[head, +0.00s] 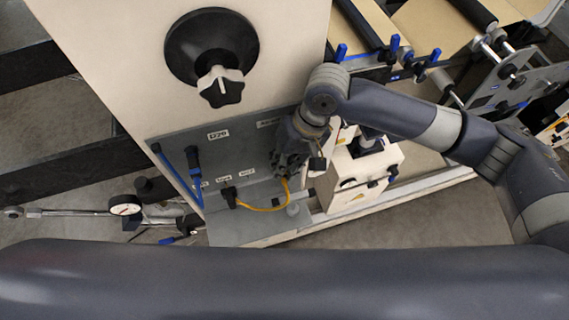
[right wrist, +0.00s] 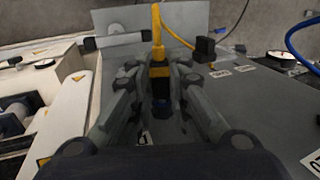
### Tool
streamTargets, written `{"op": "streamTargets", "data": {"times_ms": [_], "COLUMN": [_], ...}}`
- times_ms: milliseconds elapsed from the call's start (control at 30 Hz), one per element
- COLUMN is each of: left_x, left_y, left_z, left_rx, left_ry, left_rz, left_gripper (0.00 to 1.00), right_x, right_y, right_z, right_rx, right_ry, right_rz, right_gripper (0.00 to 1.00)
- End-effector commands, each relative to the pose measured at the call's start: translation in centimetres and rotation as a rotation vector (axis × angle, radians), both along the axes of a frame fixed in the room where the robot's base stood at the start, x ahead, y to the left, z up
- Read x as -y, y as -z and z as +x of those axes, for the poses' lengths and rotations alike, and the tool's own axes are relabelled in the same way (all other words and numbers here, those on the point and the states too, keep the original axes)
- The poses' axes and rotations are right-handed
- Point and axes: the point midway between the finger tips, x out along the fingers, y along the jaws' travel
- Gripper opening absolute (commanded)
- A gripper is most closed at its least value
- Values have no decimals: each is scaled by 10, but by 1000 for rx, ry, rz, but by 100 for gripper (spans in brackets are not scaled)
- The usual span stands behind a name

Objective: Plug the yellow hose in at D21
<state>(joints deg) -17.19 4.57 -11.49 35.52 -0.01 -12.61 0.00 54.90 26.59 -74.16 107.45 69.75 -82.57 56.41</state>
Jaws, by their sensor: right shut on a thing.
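The yellow hose (head: 262,208) curves over the grey panel, from a black fitting (head: 229,196) up to my right gripper (head: 288,165). In the right wrist view the yellow hose (right wrist: 158,25) drops into my right gripper (right wrist: 160,78), which is shut on its yellow and black end. A label (head: 217,135) on the panel seems to read D20 or similar. Another label (head: 268,123) beside the gripper is unreadable. My left gripper is out of view.
A blue hose (head: 179,175) and a dark blue-black fitting (head: 193,165) are left on the panel. A cream box (head: 362,175) stands close right of the gripper. A gauge (head: 125,205) lies at left.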

Motion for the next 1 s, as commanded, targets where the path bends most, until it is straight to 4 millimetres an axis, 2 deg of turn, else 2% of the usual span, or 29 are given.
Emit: {"op": "streamTargets", "data": {"times_ms": [233, 267, 333, 367, 767, 867, 1000], "left_x": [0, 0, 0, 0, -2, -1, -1], "left_y": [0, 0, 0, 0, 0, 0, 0], "left_z": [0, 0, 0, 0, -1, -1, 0], "left_rx": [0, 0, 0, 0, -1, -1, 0], "left_ry": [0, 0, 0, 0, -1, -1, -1], "left_rz": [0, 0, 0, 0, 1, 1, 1], "left_gripper": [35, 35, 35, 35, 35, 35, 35], "right_x": [0, 0, 0, 0, 1, 5, 13], "right_y": [0, 0, 0, 0, -5, -17, -45], "right_z": [1, 1, 1, 1, 2, 4, 7], "right_rx": [0, 0, 0, 0, 1, 3, 5], "right_ry": [0, 0, 0, 0, 0, 1, 1], "right_rz": [0, 0, 0, 0, -1, 1, 2], "right_gripper": [0, 21, 36, 40, 40, 40, 40]}}
